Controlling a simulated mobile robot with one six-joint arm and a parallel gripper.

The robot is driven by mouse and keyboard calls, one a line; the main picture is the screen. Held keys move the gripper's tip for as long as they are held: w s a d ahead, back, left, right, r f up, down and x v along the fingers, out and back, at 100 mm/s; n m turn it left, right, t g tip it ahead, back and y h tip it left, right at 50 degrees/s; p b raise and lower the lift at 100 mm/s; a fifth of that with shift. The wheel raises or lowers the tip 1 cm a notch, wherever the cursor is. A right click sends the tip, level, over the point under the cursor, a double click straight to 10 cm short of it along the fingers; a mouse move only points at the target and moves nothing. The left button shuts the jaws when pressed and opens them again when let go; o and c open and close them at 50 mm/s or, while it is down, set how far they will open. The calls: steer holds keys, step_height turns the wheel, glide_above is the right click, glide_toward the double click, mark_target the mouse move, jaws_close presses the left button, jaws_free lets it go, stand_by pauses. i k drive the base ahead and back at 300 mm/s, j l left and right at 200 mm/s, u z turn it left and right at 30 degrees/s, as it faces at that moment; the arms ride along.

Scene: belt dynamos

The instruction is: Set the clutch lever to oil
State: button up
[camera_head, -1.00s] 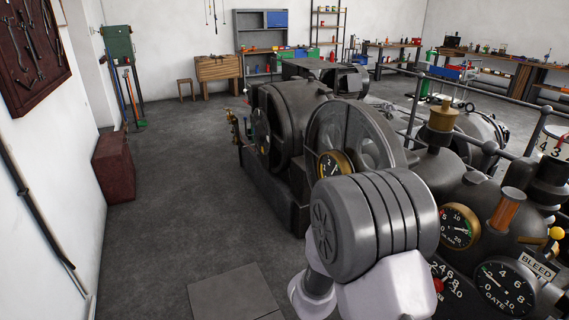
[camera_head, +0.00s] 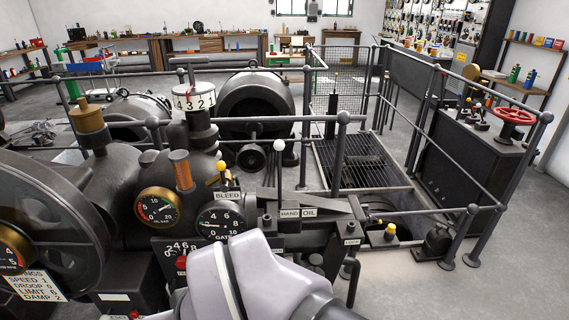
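A lever with a white ball knob (camera_head: 279,145), which I take for the clutch lever, stands nearly upright in the middle of the head view. Its shaft comes down by the HAND plate (camera_head: 290,213), on the side away from the OIL plate (camera_head: 310,212). The OIL plate sits just right of the HAND plate. The foot of the lever is hard to make out among dark parts. My gripper is not in view; only a pale part of my arm shows at the bottom centre, well below the lever.
A yellow-knobbed lever (camera_head: 222,166) stands left by the BLEED plate (camera_head: 228,195). Gauges (camera_head: 220,221) and a dark wheel (camera_head: 50,220) fill the left. Pipe railings (camera_head: 343,150) surround a floor grating (camera_head: 360,160). A red handwheel (camera_head: 515,116) stands at right. Floor is clear at lower right.

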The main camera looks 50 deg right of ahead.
mark_target(279, 145)
steer(key=z, duration=1.4)
